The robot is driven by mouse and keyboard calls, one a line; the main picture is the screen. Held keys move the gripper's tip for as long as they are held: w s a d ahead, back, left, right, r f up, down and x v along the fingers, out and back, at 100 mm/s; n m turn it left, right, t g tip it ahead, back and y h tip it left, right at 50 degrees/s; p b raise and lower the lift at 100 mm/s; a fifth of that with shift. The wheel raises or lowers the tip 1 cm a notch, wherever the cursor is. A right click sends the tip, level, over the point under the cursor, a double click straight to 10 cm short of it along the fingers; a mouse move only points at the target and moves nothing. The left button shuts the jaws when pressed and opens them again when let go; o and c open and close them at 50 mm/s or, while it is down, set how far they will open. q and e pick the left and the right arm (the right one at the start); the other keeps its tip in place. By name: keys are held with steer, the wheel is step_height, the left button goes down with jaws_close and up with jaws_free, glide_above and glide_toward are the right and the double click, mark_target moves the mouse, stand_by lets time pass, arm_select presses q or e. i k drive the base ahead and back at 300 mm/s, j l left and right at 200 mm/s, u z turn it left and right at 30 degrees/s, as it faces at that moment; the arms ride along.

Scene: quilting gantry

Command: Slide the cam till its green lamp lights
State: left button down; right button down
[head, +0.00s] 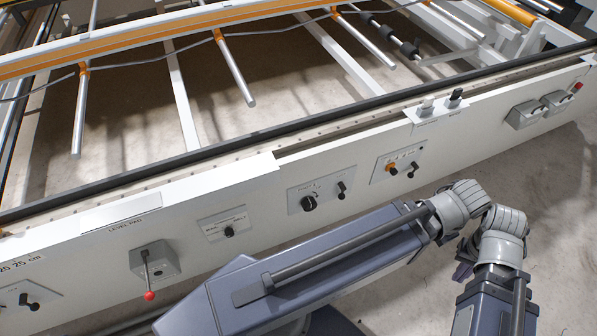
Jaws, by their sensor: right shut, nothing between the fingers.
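I cannot tell for certain which part is the cam. Two small upright pieces, one light (428,104) and one black (456,96), stand on a white block at the top edge of the long white beam (345,157). No lit green lamp can be made out. My right arm crosses the lower right in front of the beam. Of my right gripper (463,271), only a small dark purplish part shows beside the arm links. It is shut and empty, apart from the beam's controls. My left gripper is not in view.
Along the beam's face are a grey box with a red-balled lever (149,294), a black rotary knob (309,203), an orange knob (391,168) and two grey boxes (524,115). A red button (577,86) sits far right. Bare floor (565,225) lies right of my arm.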

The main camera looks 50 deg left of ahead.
mark_target(394, 172)
steer(key=u, duration=2.05)
steer(key=k+z, duration=0.15)
steer(key=z, duration=0.25)
steer(key=k+z, duration=0.1)
steer(key=z, duration=0.3)
steer(key=k+z, duration=0.15)
steer(key=z, duration=0.3)
